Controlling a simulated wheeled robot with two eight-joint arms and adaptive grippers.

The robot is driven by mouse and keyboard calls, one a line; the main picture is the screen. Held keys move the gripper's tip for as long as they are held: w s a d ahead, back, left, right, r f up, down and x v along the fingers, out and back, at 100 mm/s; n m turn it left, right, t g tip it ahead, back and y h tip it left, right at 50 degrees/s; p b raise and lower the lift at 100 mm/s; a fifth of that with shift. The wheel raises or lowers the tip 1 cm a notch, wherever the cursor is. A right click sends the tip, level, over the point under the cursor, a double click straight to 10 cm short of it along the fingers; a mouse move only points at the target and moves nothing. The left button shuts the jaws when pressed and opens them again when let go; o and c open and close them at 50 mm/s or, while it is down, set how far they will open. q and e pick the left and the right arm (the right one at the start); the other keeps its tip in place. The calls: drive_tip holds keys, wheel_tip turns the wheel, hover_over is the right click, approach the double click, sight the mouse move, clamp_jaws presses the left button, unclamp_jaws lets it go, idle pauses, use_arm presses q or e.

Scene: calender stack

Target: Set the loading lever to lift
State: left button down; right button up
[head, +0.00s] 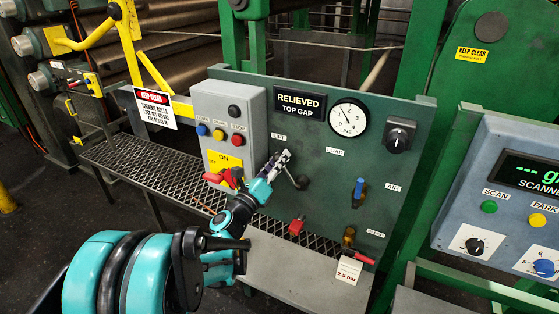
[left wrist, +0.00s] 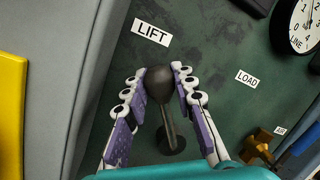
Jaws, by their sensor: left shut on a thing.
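The loading lever (left wrist: 168,122) is a dark rod with a round black knob on a pivot on the green panel. In the left wrist view its knob end points up toward the LIFT label (left wrist: 151,33), and the LOAD label (left wrist: 246,77) is off to the right. My left gripper (left wrist: 160,82) is shut on the knob, with a finger on each side. My right gripper is not in view.
A sign (head: 299,106) above reads RELIEVED TOP GAP, beside a round LINE gauge (head: 348,119). A blue-handled AIR valve (head: 358,190) and a red handle (head: 297,226) are nearby. A grey button box (head: 229,120) stands left of the lever. A scanner console (head: 500,195) is at right.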

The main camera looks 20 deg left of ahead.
use_arm(q)
drive_tip(key=c, duration=1.2)
unclamp_jaws()
drive_tip(key=shift+a+f, duration=0.1)
drive_tip(key=shift+s, duration=0.1)
drive_tip(key=v, duration=1.2)
